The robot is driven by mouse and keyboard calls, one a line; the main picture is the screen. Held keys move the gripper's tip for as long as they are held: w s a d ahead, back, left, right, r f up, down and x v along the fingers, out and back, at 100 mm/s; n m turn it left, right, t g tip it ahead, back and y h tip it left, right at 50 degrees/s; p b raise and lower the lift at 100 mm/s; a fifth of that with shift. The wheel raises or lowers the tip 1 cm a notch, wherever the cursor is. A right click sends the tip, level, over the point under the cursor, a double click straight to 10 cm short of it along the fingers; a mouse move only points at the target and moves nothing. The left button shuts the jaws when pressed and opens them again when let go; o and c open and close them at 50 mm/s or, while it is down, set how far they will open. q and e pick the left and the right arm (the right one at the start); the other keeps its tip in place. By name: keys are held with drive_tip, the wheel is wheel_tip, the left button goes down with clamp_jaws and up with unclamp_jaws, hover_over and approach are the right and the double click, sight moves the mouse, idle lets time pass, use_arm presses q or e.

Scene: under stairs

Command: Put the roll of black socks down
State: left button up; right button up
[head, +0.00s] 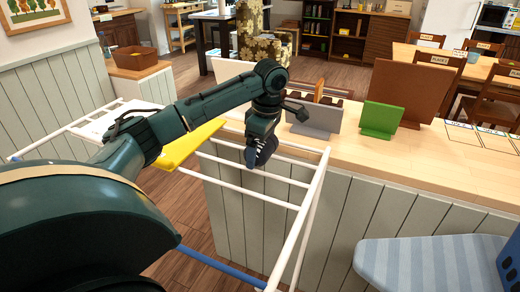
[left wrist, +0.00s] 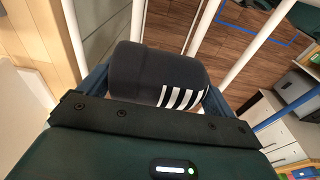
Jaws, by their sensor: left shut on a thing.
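The roll of black socks (left wrist: 150,76) is dark with white stripes at one end, and fills the middle of the left wrist view. My left gripper (head: 261,152) is shut on it, with a blue finger at each side of the roll. In the head view the gripper points down over the white rails of a drying rack (head: 313,190), close to the wooden counter's left edge. In that view the roll is small and dark at the gripper's tip. It is held in the air, apart from the counter. My right gripper is not in view.
The wooden counter (head: 375,160) carries a grey panel (head: 318,120), a green panel (head: 381,118) and a large brown board (head: 408,88). A yellow item (head: 190,146) lies on the rack's left part. A striped ironing board (head: 430,262) is at the lower right.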

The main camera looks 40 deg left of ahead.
sight(266, 142)
use_arm(q)
drive_tip(key=shift+f, duration=0.4)
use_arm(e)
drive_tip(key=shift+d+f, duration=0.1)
use_arm(q)
drive_tip(key=o, duration=1.1)
drive_tip(key=shift+f, duration=0.1)
drive_tip(key=r+p, duration=0.1)
drive_tip(key=r, duration=0.2)
drive_tip(key=r+p, duration=0.1)
drive_tip(key=r, duration=0.3)
drive_tip(key=d+r+p, duration=0.1)
drive_tip(key=r, duration=0.3)
drive_tip(key=shift+w, duration=0.2)
drive_tip(key=shift+d+r+p, duration=0.15)
drive_tip(key=shift+r+p, duration=0.15)
drive_tip(key=shift+r, duration=0.3)
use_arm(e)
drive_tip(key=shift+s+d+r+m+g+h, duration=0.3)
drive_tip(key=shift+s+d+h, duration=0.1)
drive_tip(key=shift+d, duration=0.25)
